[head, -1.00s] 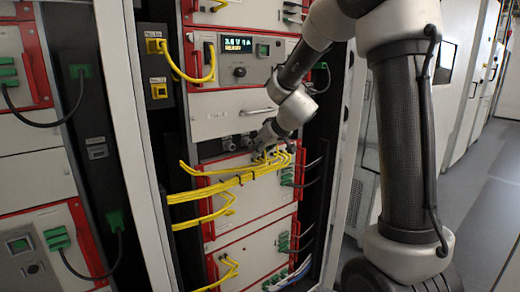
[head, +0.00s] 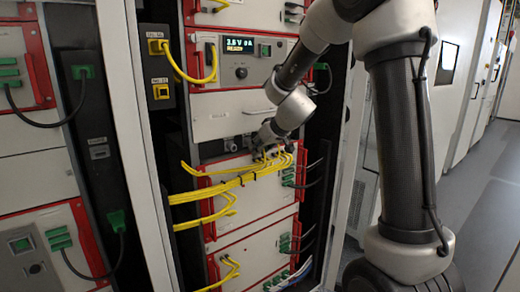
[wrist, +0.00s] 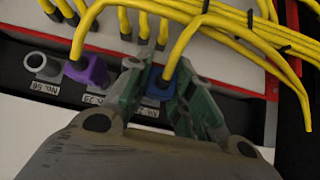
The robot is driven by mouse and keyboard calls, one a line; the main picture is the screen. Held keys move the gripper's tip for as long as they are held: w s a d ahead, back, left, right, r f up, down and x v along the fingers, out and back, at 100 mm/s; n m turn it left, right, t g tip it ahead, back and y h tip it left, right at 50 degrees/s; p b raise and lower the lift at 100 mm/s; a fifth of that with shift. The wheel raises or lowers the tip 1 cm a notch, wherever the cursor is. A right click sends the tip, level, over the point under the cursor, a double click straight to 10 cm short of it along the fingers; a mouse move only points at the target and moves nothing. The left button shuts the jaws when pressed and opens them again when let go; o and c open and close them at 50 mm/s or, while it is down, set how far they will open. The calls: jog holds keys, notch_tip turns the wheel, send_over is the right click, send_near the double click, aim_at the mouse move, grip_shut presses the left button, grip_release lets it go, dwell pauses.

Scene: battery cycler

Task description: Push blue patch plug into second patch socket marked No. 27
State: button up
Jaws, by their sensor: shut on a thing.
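In the wrist view the blue patch plug (wrist: 157,86) is between the green-lined fingers of my gripper (wrist: 160,97), which is shut on it. A yellow cable rises from the plug. The plug is at the dark socket strip (wrist: 18,79); how deep it sits in a socket cannot be seen. The label below it is mostly hidden by my gripper, so its number is unreadable. To its left a purple plug (wrist: 88,73) sits at the strip, above a partly hidden label. In the head view my gripper (head: 262,142) is at the rack, above the yellow cables.
An empty grey socket (wrist: 42,66) is at the strip's left end. A yellow cable bundle (wrist: 230,28) runs close above my gripper; it also shows in the head view (head: 225,187). A display (head: 240,46) and a drawer handle (head: 259,112) are above.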

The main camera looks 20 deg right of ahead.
jog(key=shift+w+a, duration=0.15)
jog(key=shift+w, duration=0.35)
jog(key=o, duration=0.9)
jog(key=v, duration=1.2)
jog(key=s+f+m+g, duration=0.3)
jog(key=s+f+g, duration=0.15)
jog(key=s, duration=0.65)
jog(key=s+d+h, duration=0.1)
jog(key=s+d, duration=0.1)
jog(key=s, duration=0.4)
jog(key=s+d+h, duration=0.1)
jog(key=s+d, duration=0.1)
jog(key=s, duration=0.5)
jog(key=s+d+r+h, duration=0.1)
jog(key=s+d, duration=0.1)
jog(key=s, duration=0.5)
jog(key=shift+s+m, duration=0.15)
jog(key=shift+m, duration=0.15)
